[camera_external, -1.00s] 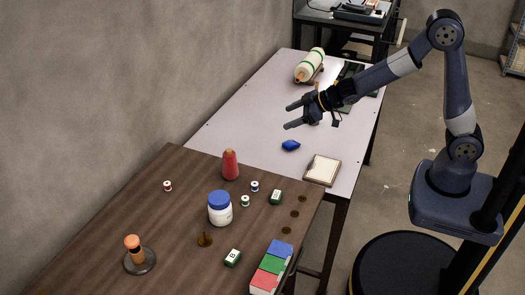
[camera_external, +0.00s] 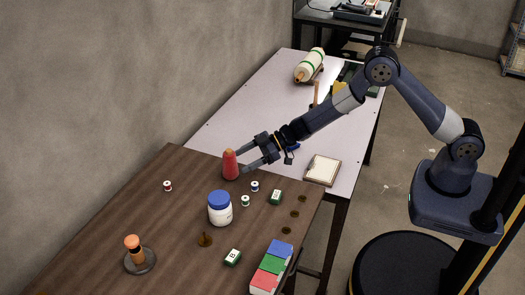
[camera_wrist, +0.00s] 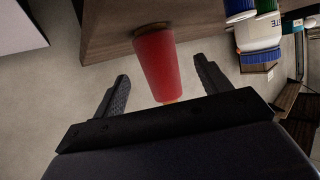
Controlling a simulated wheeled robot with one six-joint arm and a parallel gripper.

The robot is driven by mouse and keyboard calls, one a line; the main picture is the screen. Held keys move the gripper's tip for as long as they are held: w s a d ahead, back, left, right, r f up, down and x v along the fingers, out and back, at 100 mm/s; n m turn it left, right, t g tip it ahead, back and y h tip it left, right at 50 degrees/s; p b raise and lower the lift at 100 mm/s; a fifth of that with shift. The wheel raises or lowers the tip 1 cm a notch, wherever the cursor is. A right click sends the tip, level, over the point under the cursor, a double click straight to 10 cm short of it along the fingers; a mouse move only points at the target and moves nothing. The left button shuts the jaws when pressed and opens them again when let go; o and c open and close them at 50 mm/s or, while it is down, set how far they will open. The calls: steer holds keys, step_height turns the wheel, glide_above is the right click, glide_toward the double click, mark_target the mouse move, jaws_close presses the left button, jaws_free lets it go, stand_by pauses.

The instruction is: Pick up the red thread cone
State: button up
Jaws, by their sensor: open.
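The red thread cone (camera_external: 230,165) stands upright near the far edge of the brown wooden table (camera_external: 175,205) in the external view. My gripper (camera_external: 241,162) is open, just right of the cone, with its fingers pointing towards it. In the wrist view the cone (camera_wrist: 158,64) shows between the two spread fingers of my gripper (camera_wrist: 161,88). There is space between the cone and each finger in that view. I cannot tell whether a finger touches it in the external view.
A white jar with a blue lid (camera_external: 220,208) stands in front of the cone. Small spools (camera_external: 255,186) and a green box (camera_external: 276,197) lie to the right. A spool stand (camera_external: 140,262) is at the front left. The white table (camera_external: 250,110) adjoins behind.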

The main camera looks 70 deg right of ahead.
mark_target(232, 164)
steer(key=x, duration=0.1)
steer(key=p+x, duration=0.1)
steer(key=x, duration=0.2)
steer(key=shift+w+a+r, duration=0.2)
steer(key=shift+w+a, duration=0.1)
steer(key=shift+w, duration=0.1)
steer(key=shift+w+a+f, duration=0.2)
steer(key=shift+w+a, duration=0.1)
steer(key=shift+w, duration=0.05)
steer(key=c, duration=1.1)
